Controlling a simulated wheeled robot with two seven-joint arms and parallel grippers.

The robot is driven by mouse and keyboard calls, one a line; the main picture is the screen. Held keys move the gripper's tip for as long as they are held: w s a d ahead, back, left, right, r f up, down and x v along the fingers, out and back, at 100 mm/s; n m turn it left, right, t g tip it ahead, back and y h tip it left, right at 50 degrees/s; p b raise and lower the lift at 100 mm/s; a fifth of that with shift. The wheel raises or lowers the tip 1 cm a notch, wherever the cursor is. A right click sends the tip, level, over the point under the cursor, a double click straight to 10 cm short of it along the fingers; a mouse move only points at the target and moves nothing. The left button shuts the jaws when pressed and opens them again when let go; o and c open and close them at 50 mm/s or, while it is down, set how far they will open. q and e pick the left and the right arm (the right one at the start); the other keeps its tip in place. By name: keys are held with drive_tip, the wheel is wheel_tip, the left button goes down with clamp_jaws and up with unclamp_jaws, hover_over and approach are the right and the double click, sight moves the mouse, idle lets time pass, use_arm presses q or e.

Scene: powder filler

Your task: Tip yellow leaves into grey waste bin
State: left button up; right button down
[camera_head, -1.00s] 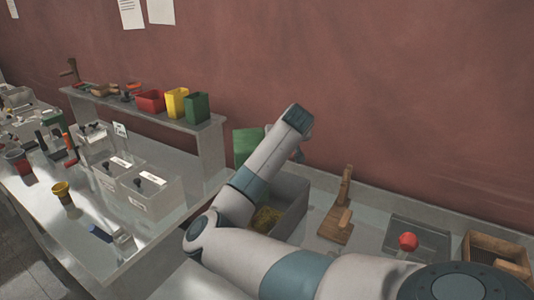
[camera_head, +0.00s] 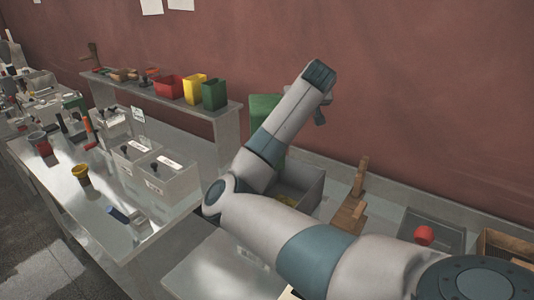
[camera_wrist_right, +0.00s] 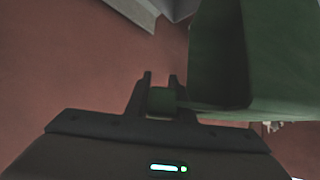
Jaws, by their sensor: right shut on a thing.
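My right gripper (camera_wrist_right: 160,78) is shut on a small green tab of a green container (camera_wrist_right: 217,50), which fills the upper right of the wrist view. The green container also shows in the head view (camera_head: 263,108), partly hidden behind my right arm and held above the grey bin (camera_head: 311,188). Yellowish material (camera_head: 287,200) shows in the bottom of the grey bin; my arm covers part of the bin. My left gripper is not in view.
A shelf (camera_head: 232,107) at the left carries red (camera_head: 169,87), yellow (camera_head: 195,90) and green (camera_head: 215,95) bins. Right of the grey bin are a wooden stand (camera_head: 352,213) and a tray with a red knob (camera_head: 424,235). Labelled grey boxes (camera_head: 172,185) stand on the left bench.

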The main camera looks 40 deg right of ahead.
drive_tip(key=n+h, duration=0.1)
drive_tip(key=r+n+g+h, duration=0.1)
drive_tip(key=shift+g+h, duration=0.3)
drive_tip(key=n+h, duration=0.1)
drive_tip(key=r+g+h, duration=0.1)
drive_tip(key=n+h, duration=0.1)
drive_tip(key=shift+r+n+g+h, duration=0.25)
drive_tip(key=shift+n+g+h, duration=0.05)
drive_tip(key=shift+h, duration=0.1)
drive_tip(key=n+h, duration=0.1)
drive_tip(key=r+n+h, duration=0.1)
drive_tip(key=shift+g+h, duration=0.3)
drive_tip(key=n+h, duration=0.1)
drive_tip(key=r+n+h, duration=0.1)
drive_tip(key=n+h, duration=0.1)
drive_tip(key=shift+r, duration=0.25)
drive_tip(key=shift+a, duration=0.1)
